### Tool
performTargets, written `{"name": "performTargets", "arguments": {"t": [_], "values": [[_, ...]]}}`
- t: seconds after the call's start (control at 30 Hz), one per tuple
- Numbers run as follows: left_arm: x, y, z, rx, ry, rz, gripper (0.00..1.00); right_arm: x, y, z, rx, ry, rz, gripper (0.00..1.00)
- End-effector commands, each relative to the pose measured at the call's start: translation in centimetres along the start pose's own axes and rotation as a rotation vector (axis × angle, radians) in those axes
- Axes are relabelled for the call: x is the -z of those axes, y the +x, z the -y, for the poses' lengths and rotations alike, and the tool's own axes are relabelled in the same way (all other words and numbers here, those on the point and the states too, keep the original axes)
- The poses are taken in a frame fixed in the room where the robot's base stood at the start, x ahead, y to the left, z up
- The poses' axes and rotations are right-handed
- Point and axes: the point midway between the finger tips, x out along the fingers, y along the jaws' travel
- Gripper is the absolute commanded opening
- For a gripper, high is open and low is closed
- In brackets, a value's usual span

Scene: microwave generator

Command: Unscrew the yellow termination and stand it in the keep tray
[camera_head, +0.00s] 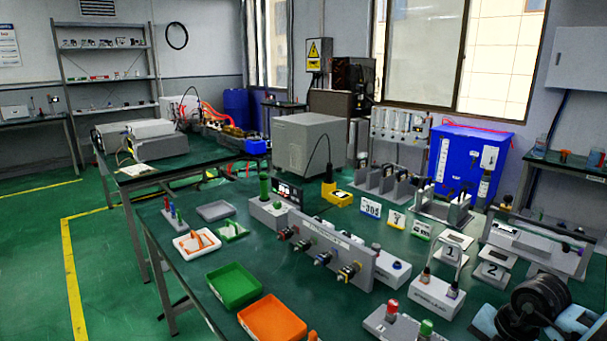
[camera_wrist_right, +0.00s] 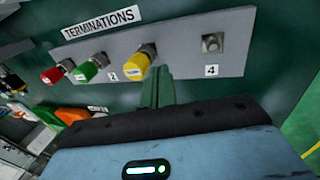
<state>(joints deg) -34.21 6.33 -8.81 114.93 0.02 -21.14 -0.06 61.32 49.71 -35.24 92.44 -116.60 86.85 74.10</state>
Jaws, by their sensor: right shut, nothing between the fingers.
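The yellow termination (camera_wrist_right: 138,63) stands on the grey terminations block (camera_wrist_right: 205,30) in the right wrist view, between the green termination (camera_wrist_right: 88,70) and the bare threaded post at number 4 (camera_wrist_right: 212,43). My right gripper (camera_wrist_right: 157,85) is shut and empty, its fingertips close beside the yellow termination; I cannot tell whether they touch. In the head view, what looks like the same block (camera_head: 374,318) shows its red (camera_head: 392,307) and green ends at the bottom edge; the yellow one is out of frame. No tray has a readable keep label. My left gripper is not in view.
The red termination (camera_wrist_right: 52,75) stands beyond the green one. A panel with several connectors (camera_head: 335,250) stands mid-table.

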Motion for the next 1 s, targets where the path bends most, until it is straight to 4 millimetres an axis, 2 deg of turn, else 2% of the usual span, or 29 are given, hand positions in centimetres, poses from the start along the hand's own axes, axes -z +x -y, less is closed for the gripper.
{"name": "performTargets", "arguments": {"t": [0.1,0.27,1.0], "values": [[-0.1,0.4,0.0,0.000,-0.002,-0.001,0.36,0.0,1.4,0.4,0.002,0.001,-0.001,0.00],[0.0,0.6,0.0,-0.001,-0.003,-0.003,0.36,0.0,2.2,0.6,0.000,0.000,-0.001,0.00],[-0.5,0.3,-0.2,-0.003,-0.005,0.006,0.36,-0.1,2.3,0.3,-0.001,0.000,0.000,0.00]]}}
